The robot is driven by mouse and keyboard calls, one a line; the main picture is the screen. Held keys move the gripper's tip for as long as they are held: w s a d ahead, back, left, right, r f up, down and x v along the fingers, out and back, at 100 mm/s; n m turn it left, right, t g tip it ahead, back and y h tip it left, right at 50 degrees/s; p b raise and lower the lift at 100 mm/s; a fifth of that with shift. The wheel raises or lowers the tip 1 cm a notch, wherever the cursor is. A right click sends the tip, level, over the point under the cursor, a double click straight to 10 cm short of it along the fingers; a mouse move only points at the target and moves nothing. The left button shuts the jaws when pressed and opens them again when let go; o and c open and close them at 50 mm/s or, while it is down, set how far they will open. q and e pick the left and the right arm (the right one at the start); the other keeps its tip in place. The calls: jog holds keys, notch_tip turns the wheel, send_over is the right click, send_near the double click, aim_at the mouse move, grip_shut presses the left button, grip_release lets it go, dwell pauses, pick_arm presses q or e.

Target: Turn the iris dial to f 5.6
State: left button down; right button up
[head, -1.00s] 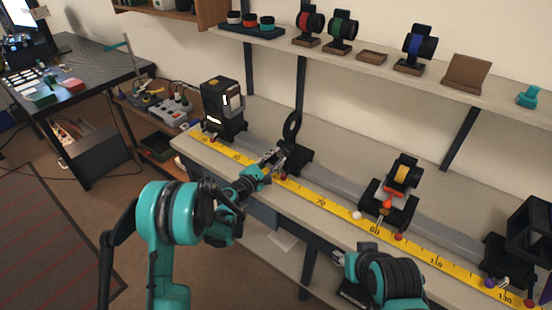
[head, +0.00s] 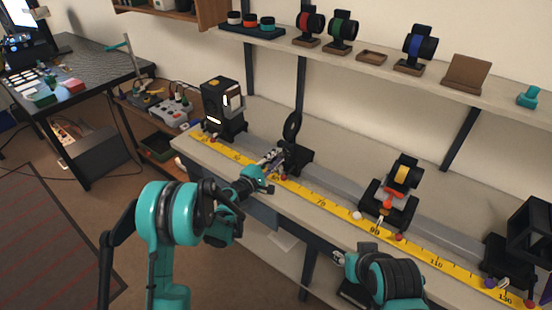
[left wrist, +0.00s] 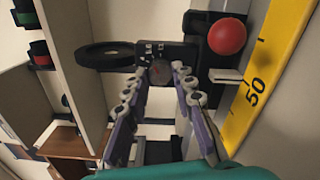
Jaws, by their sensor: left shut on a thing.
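The iris, a black ring on a post (head: 292,126), stands on a dark carriage (head: 298,160) on the rail. In the left wrist view the ring (left wrist: 105,57) is seen nearly edge-on beside a dark block with small white marks. A round grey dial (left wrist: 160,72) on that block sits between my left fingertips. My left gripper (head: 277,156) is shut on this dial; its fingers also show in the left wrist view (left wrist: 158,84). The setting on the dial is too small to read. My right gripper (head: 340,257) is low in front of the bench, its fingers unclear.
A yellow scale (head: 325,203) runs along the bench's front edge. A red ball (left wrist: 227,36) is close to the left fingers. A lamp box (head: 222,108) stands left on the rail, a yellow-and-black holder (head: 403,178) right. A shelf with lens mounts (head: 418,45) hangs above.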

pick_arm(q)
jog(key=c, duration=1.3)
grip_release()
jog(key=shift+o, duration=0.2)
jog(key=v, duration=1.2)
